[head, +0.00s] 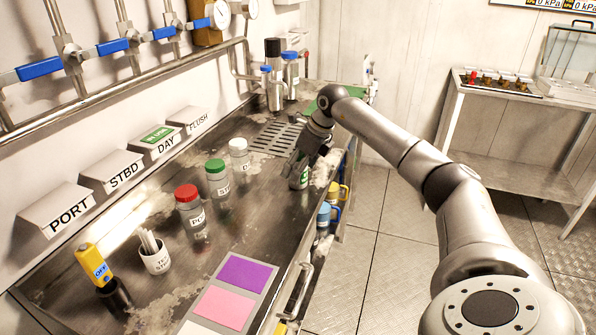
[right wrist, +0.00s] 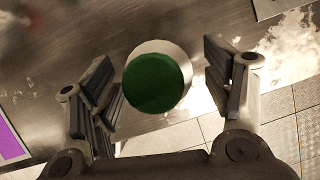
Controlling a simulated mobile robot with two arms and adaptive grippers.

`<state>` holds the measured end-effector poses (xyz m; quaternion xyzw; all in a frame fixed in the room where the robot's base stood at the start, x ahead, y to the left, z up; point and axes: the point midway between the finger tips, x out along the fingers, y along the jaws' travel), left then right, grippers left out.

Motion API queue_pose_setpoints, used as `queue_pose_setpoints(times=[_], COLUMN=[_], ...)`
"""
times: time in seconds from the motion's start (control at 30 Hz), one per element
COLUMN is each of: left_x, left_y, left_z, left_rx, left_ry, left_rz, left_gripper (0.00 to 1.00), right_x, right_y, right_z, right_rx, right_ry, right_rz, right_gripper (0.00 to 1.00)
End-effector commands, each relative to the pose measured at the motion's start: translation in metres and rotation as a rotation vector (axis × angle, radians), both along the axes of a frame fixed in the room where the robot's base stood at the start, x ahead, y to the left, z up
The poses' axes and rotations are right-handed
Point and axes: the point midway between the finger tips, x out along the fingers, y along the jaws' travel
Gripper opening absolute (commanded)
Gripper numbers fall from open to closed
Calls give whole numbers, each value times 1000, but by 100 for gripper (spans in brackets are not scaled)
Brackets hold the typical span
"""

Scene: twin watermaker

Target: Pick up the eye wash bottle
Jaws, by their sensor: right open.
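A bottle with a round green cap (right wrist: 157,84) and a pale body stands on the steel counter in the right wrist view. It looks like the eye wash bottle, but I cannot read its label. In the head view, the lower part of this bottle (head: 299,179) shows near the counter's right edge, with a green label; its top is hidden by my right gripper (head: 304,158). My right gripper is open above it, pointing down. In the right wrist view, its fingers stand on both sides of the cap with gaps, not touching it. My left gripper is not in view.
Jars with red (head: 189,208), green (head: 216,180) and white (head: 239,158) caps stand left on the counter. Taller bottles (head: 290,76) stand at the back beyond a drain grate (head: 273,139). Purple and pink cards (head: 243,272) lie in front. Floor is open to the right.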

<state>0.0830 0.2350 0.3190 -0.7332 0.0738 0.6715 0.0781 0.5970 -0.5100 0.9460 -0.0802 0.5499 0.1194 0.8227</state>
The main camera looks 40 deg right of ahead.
Motion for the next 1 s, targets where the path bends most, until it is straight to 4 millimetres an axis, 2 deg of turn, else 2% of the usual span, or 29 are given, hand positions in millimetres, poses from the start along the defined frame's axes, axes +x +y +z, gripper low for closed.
queue_pose_setpoints(times=[0.13, 0.37, 0.8, 1.0], left_x=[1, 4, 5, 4], left_y=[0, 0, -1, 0], left_z=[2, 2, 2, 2], left_rx=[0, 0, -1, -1], left_ry=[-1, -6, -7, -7], left_rz=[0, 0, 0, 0], left_gripper=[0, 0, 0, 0], right_x=[5, 6, 6, 6], right_y=[2, 2, 2, 2], right_z=[-12, -13, -13, -12], right_rx=[1, 0, 0, 1], right_ry=[0, -1, -1, -3], right_rz=[-1, 0, 0, 0], right_gripper=[73, 73, 18, 18])
